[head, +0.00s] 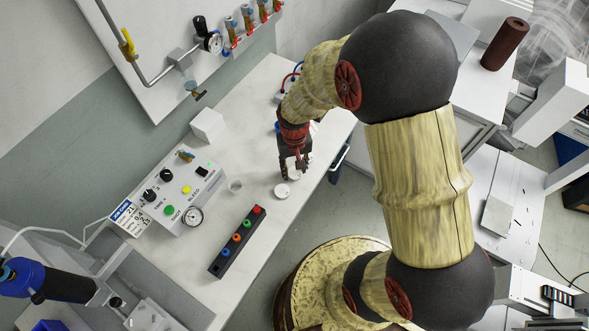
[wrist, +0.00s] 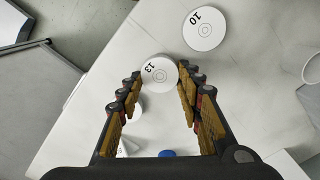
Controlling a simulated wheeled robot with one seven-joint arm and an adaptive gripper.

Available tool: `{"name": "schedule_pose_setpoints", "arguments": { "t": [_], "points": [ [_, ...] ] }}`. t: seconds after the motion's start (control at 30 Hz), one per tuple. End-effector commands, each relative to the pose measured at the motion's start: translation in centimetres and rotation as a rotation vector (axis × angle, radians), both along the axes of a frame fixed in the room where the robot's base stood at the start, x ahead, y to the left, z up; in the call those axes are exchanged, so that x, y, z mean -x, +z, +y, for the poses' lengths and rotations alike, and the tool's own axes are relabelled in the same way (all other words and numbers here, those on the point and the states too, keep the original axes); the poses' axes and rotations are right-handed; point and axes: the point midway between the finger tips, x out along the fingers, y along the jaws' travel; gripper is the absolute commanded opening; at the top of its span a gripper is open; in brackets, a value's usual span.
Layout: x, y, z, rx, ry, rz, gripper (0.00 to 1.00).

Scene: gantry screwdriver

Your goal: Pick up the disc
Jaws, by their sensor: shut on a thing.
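A white disc marked 13 (wrist: 160,76) sits between the fingertips of my gripper (wrist: 159,70) in the wrist view, and the jaws are shut on its edges. In the head view this disc (head: 293,176) shows just below the gripper (head: 295,166), near the table's right edge. A second white disc marked 10 (wrist: 204,29) lies flat on the white table, apart from the gripper; it also shows in the head view (head: 282,190). I cannot tell whether disc 13 touches the table. A white shape partly hidden behind the left finger may be another disc.
A small white cup (head: 235,186) stands left of the discs. A control box with a gauge (head: 180,193) and a dark strip with coloured knobs (head: 237,242) stand further left. A white block (head: 208,124) is at the back. The table's right edge is close.

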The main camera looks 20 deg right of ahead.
Motion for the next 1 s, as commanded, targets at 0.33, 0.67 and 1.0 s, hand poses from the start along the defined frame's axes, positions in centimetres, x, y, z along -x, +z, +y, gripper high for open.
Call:
{"name": "schedule_pose_setpoints", "arguments": {
  "t": [0.33, 0.67, 1.0],
  "points": [
    [1.0, 4.7, 0.2, -0.001, 0.001, -0.003, 0.1],
    [8.0, 10.6, 1.1, 0.0, 0.002, -0.002, 0.1],
    [13.1, 12.6, 1.8, 0.0, 0.001, -0.001, 0.1]
  ]
}}
